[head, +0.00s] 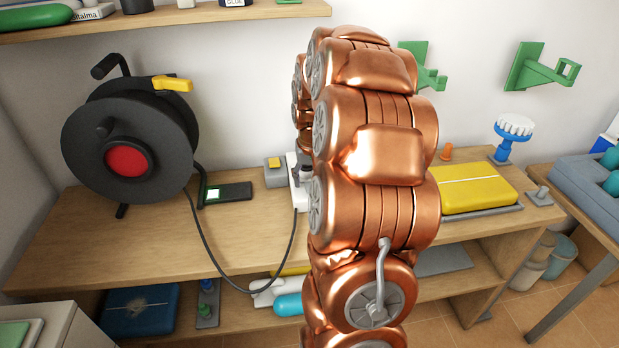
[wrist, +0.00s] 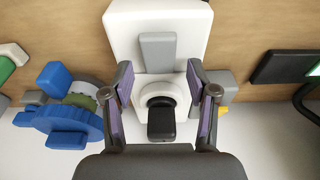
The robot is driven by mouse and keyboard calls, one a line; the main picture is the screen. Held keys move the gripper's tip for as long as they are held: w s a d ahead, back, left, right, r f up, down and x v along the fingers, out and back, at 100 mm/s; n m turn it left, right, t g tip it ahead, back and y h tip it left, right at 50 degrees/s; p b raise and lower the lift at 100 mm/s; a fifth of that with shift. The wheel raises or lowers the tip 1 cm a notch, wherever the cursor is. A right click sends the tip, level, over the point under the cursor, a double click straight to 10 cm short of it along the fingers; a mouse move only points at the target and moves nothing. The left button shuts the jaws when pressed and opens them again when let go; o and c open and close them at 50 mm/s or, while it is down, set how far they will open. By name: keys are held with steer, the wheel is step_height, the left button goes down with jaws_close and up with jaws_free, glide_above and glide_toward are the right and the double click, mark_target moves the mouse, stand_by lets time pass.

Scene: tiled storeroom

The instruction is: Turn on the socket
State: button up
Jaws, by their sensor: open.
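The socket (wrist: 193,25) is a white block on the wooden bench, seen large in the wrist view. A raised grey rocker switch (wrist: 158,52) sits on its face. Beside the switch, a black plug (wrist: 161,122) sits in the round outlet. My gripper (wrist: 160,78) is open and empty, with one finger on each side of the switch and plug. I cannot tell whether the fingers touch the socket. In the head view the socket's white edge (head: 293,192) shows left of my copper arm, which hides most of it.
A black cable reel (head: 125,150) stands at the left, its cord looping to the socket. A black phone-like device (head: 226,194) and a grey box with a yellow button (head: 274,172) lie left of the socket. A yellow case (head: 475,190) is right of my arm.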

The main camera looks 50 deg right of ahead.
mark_target(311, 187)
step_height(311, 187, up, 12)
steer(key=s+a, duration=0.1)
steer(key=shift+s+a, duration=0.15)
steer(key=shift+s, duration=0.15)
steer(key=shift+a, duration=0.1)
stand_by(0.6)
steer(key=s+a+r+n+g+y+p, duration=0.1)
steer(key=s+a+n+p, duration=0.4)
steer(key=a, duration=0.8)
steer(key=s+a+r+n+g+p, duration=0.1)
steer(key=s+a+r+p, duration=0.1)
steer(key=s+a, duration=0.8)
steer(key=s+a+f+n+g+p, duration=0.1)
steer(key=s+a+p, duration=0.2)
steer(key=s+a, duration=0.5)
steer(key=shift+f, duration=0.2)
steer(key=shift+a, duration=0.1)
